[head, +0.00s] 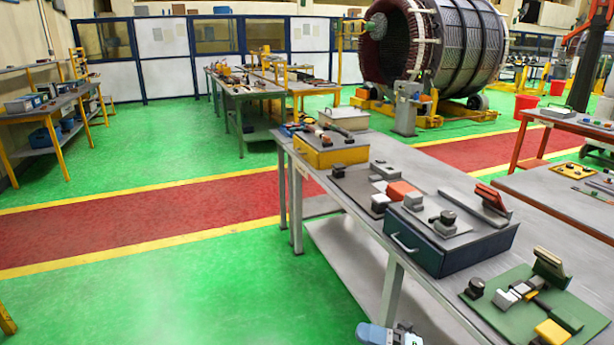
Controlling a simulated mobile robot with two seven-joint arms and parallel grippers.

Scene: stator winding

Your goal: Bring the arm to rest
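A small blue and pale grey piece, which looks like part of one of my arms, shows at the bottom edge of the head view, right of centre. It is cut off by the frame, and I cannot tell which arm it belongs to. No gripper fingers are visible, and nothing is seen held. It appears beside the near long side of the grey workbench (462,328).
The workbench carries a dark blue drawer box (459,252), a yellow box (331,154) and a green plate (515,315) with small parts. A large stator (470,45) stands behind. Open green floor (190,295) lies left, crossed by a red walkway (130,234).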

